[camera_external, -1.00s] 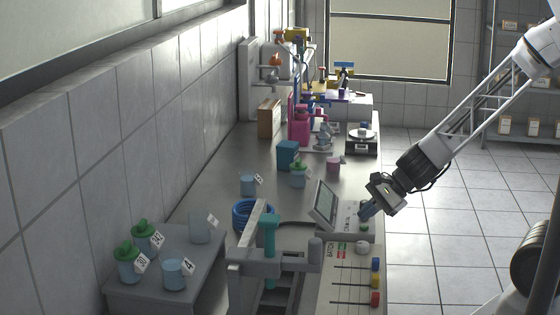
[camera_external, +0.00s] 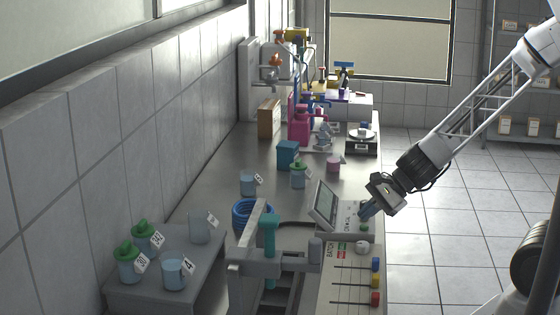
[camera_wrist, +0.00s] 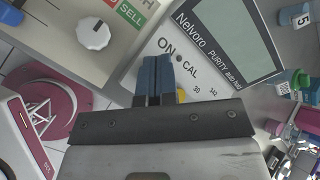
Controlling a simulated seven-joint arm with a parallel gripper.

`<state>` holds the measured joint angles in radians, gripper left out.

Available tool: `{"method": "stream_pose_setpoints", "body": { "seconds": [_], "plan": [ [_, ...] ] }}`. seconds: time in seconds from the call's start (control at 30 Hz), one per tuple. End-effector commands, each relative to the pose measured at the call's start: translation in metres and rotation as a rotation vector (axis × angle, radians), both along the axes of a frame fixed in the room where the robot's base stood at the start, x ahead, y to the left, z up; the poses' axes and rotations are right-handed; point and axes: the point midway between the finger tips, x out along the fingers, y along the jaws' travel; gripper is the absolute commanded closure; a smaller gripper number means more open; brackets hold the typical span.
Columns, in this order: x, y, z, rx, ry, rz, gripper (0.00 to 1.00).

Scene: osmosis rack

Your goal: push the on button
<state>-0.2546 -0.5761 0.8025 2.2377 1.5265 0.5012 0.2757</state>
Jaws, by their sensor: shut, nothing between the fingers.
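The meter's control panel (camera_wrist: 205,50) fills the upper part of the wrist view, with the printed words ON and CAL. My gripper (camera_wrist: 155,62) is shut and empty, its blue fingertips over the panel just below the word ON. The on button itself is not clearly visible there; the fingers cover that spot. A yellow button (camera_wrist: 181,95) shows partly beside the fingers. In the external view, my gripper (camera_external: 364,211) points down at the panel beside the tilted screen (camera_external: 325,203), with a green button (camera_external: 364,228) just in front of it. I cannot tell whether the fingertips touch the panel.
A nearer console with a white knob (camera_external: 362,247) and coloured sliders (camera_external: 375,282) adjoins the panel. A blue coil (camera_external: 250,213) and several cups lie to the left. A balance (camera_external: 361,138) stands farther back. Open floor lies right of the bench.

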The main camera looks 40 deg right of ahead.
Motion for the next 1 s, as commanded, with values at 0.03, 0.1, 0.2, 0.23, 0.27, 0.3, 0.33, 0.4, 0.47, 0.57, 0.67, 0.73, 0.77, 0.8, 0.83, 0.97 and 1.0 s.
{"method": "stream_pose_setpoints", "body": {
  "seconds": [0.03,0.1,0.2,0.23,0.27,0.3,0.33,0.4,0.47,0.57,0.67,0.73,0.77,0.8,0.83,0.97,1.0],
  "plan": [
    [0.0,0.0,0.0,0.0,0.0,0.0,1.0],
    [0.0,0.0,0.0,0.0,0.0,0.0,1.0],
    [0.0,0.0,0.0,0.0,0.0,0.0,1.0],
    [0.0,0.0,0.0,0.0,0.0,0.0,1.0],
    [0.0,0.0,0.0,0.0,0.0,0.0,1.0],
    [0.0,0.0,0.0,0.0,0.0,0.0,1.0],
    [0.0,0.0,-0.0002,0.0,0.0,0.0,1.0],
    [0.0,0.0,-0.001,0.0,0.0,0.0,1.0],
    [-0.0001,0.0,-0.0022,0.0,0.0,0.0,1.0],
    [-0.0001,-0.0001,-0.0047,0.0,0.0,0.0,1.0],
    [-0.0001,0.0,-0.0071,0.0,0.0,0.0,1.0],
    [-0.0001,-0.0001,-0.0085,0.0,0.0,0.0,1.0],
    [-0.0002,0.0,-0.0087,0.0,0.0,0.0,1.0],
    [-0.0002,0.0,-0.0092,0.0,0.001,-0.001,1.0],
    [-0.0002,0.0,-0.0092,0.0,0.0,0.0,1.0],
    [-0.0001,0.0,-0.0091,0.0,0.0,0.0,1.0],
    [-0.0001,0.0,-0.0091,0.0,0.0,0.0,1.0]
  ]
}}
